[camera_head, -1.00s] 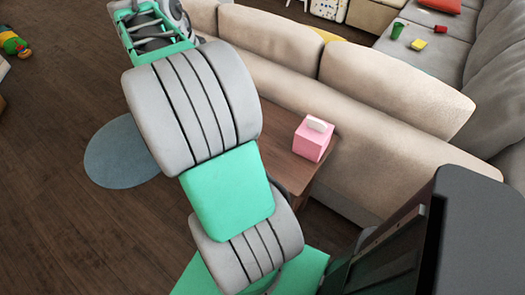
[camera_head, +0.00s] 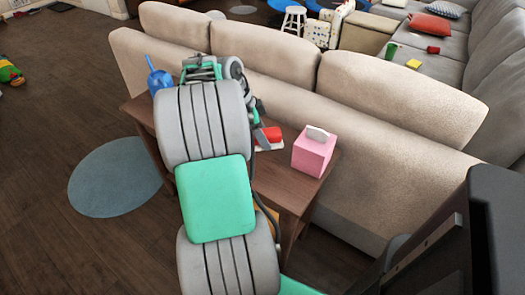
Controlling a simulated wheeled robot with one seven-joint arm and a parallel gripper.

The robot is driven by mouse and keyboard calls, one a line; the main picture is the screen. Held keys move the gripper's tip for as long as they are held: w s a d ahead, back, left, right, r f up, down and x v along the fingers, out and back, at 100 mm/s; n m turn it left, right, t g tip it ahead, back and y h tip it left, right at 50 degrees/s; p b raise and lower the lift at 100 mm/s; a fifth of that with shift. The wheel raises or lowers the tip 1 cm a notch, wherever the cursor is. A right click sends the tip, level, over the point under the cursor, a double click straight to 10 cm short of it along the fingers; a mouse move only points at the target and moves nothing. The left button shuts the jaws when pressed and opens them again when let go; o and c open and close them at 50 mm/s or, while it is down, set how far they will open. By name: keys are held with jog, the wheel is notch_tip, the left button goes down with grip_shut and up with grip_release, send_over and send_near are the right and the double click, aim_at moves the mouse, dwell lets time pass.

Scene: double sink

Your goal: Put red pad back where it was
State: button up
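A small red pad-like thing (camera_head: 273,134) shows just right of my arm, over a white flat item (camera_head: 271,147) on the wooden table (camera_head: 290,187). I cannot tell whether it rests on the white item or is held above it. My arm reaches forward over the table and hides much of its top. The end of my arm, with my gripper (camera_head: 261,134), is mostly behind its own links. A dark part of it is beside the red thing, but whether the fingers are open or shut on it is hidden. Another small red block (camera_head: 433,49) lies on the far grey sofa.
A pink tissue box (camera_head: 314,153) stands on the table's right end. A blue bottle-like object (camera_head: 158,78) is at its left end. A beige sofa back (camera_head: 380,125) runs behind the table. A green cup (camera_head: 391,51) and yellow block (camera_head: 413,64) lie on the grey sofa.

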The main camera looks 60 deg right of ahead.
jog(key=shift+f+b, duration=0.7)
jog(key=shift+f, duration=1.95)
jog(key=o, duration=1.3)
